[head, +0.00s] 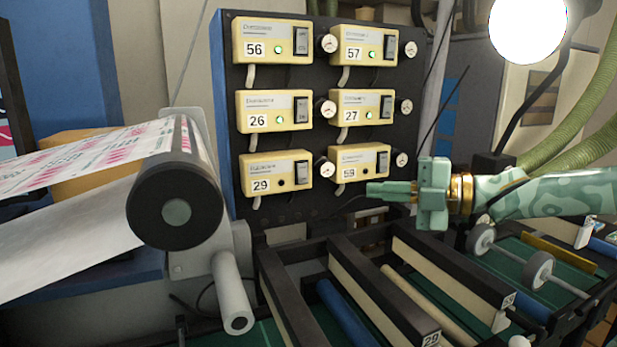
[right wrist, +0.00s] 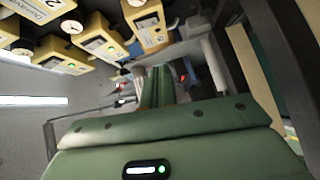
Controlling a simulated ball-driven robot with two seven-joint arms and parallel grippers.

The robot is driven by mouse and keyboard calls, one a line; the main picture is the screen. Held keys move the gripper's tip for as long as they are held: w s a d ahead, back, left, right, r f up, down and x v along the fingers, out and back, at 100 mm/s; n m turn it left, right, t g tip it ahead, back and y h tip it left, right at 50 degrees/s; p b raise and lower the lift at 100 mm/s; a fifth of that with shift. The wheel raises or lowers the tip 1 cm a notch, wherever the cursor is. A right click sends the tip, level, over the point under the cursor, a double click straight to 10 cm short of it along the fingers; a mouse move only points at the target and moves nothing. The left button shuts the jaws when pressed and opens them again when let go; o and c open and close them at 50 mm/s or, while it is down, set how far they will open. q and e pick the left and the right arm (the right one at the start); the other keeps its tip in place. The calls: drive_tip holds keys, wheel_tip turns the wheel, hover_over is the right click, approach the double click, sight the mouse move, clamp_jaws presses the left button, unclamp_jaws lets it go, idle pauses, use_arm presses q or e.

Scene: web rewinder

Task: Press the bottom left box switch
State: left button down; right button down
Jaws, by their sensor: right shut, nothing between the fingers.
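The bottom left box (head: 275,175) is cream and labelled 29. It hangs low on the dark panel, and its round lamp looks dark. Its dark rocker switch (head: 302,172) is on the box's right side. My right gripper (head: 370,188) is green and comes in from the right. Its fingers are together and empty, pointing left below the box labelled 59 (head: 361,166), to the right of box 29 and apart from its switch. The right wrist view shows the closed fingers (right wrist: 157,85) from behind. My left gripper is not in view.
Several other boxes, such as 26 (head: 273,110) and 27 (head: 363,107), have green lamps lit. Small round gauges (head: 328,109) stick out beside the boxes. A web roller (head: 175,200) stands at the left of the panel. Dark frame rails (head: 360,290) lie below.

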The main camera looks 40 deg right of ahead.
drive_tip(key=shift+w, duration=0.15)
drive_tip(key=p, duration=0.8)
approach(303, 173)
drive_tip(key=w+a+f, duration=0.2)
drive_tip(key=w+a, duration=0.2)
drive_tip(key=shift+w+f, duration=0.1)
drive_tip(key=shift+w, duration=0.5)
